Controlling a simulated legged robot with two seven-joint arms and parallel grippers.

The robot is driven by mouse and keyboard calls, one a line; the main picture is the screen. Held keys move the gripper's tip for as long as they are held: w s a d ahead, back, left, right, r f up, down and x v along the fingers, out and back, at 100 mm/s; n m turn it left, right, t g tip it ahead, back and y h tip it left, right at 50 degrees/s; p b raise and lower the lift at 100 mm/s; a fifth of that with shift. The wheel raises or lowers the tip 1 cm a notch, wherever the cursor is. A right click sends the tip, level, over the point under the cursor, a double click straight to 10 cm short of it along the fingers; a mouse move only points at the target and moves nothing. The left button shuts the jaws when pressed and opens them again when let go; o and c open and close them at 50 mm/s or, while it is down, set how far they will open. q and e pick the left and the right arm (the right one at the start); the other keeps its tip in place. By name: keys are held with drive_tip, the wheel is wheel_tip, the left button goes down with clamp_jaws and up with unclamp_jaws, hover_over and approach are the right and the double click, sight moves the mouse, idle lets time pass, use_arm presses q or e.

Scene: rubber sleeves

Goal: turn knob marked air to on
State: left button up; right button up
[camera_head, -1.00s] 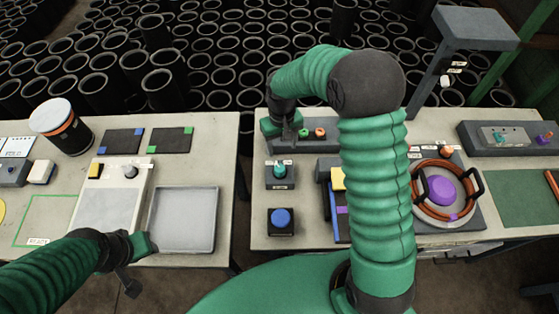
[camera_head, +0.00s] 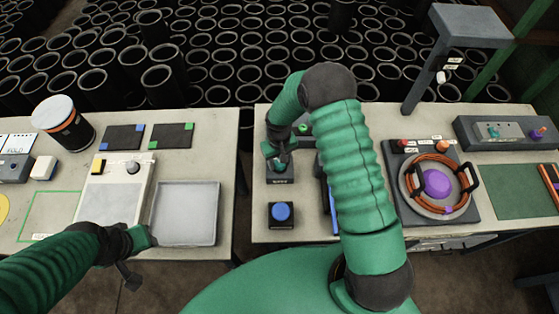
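A small dark knob box (camera_head: 287,179) stands near the left edge of the right table. A small label is on its front, too small to read. My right gripper (camera_head: 280,160) is right over this box, fingers down, and hides the teal knob seen on it earlier. I cannot tell whether the fingers are apart or touch the knob. My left gripper (camera_head: 137,258) hangs low by the front edge of the left table, left of the grey tray. Its fingertips are too unclear to tell open from shut.
A blue button box (camera_head: 281,214) stands just in front of the knob box. My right arm covers the table's middle. An orange cable coil (camera_head: 407,181) lies to the right, and a panel with knobs (camera_head: 510,133) stands beyond it. The grey tray (camera_head: 187,212) is empty.

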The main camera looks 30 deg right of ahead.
drive_tip(key=shift+a, duration=0.1)
drive_tip(key=c, duration=0.5)
drive_tip(key=shift+c, duration=1.1)
drive_tip(key=shift+d, duration=0.25)
clamp_jaws()
